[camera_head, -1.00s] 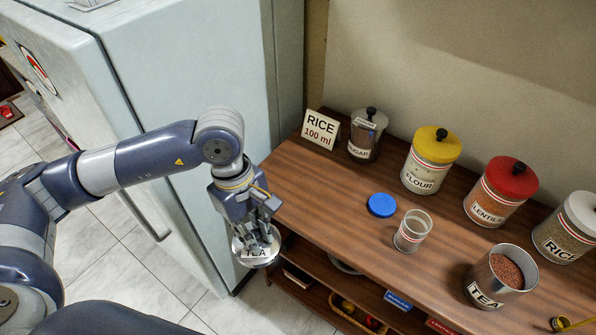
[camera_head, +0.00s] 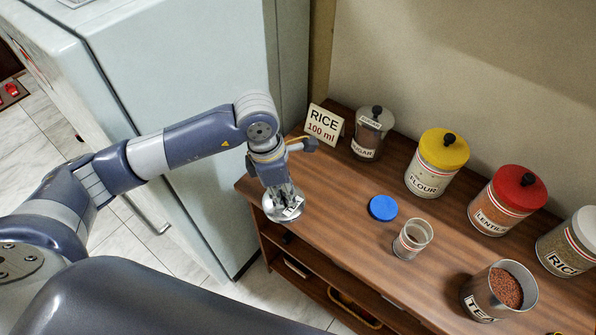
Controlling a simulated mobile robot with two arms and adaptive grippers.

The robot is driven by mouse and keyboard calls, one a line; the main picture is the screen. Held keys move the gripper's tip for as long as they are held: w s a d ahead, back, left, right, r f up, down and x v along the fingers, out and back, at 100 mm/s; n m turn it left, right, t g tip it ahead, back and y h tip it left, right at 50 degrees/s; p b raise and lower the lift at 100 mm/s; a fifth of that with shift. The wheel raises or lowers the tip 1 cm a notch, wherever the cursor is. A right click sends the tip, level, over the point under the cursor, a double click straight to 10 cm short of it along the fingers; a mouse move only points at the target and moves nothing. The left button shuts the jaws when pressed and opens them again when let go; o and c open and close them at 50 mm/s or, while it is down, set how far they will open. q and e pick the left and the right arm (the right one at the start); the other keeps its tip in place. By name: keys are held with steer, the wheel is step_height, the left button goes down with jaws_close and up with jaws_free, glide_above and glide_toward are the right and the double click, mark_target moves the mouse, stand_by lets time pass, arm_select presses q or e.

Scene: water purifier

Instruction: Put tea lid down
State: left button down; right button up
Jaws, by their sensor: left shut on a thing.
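The tea lid (camera_head: 272,208) is a round, silvery disc with a label on top, partly hidden by my gripper. My left gripper (camera_head: 287,197) points down and is shut on it, over the left end of the wooden counter (camera_head: 330,190). I cannot tell whether the lid touches the counter. The tea canister (camera_head: 499,291) stands without a lid at the front right, with brown grains inside. My right gripper is not in view.
A blue disc (camera_head: 382,207) and a small clear cup (camera_head: 412,239) stand mid-counter. Sugar (camera_head: 370,135), flour (camera_head: 436,165), lentil (camera_head: 506,202) and rice (camera_head: 570,245) jars line the back. A rice sign (camera_head: 323,125) stands back left. A fridge (camera_head: 190,110) is left of the counter.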

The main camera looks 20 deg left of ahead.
arm_select(q)
steer(key=p, duration=0.2)
glide_above(300, 185)
steer(key=shift+s+a+f, duration=0.15)
steer(key=shift+a+f, duration=0.1)
steer(key=shift+f, duration=0.05)
step_height(300, 185, down, 2)
steer(key=shift+s+f+p, duration=0.1)
steer(key=shift+f+p, duration=0.15)
steer(key=shift+p, duration=0.35)
steer(key=shift+f, duration=0.55)
steer(key=shift+f, duration=0.15)
steer(key=c, duration=1.5)
jaws_free()
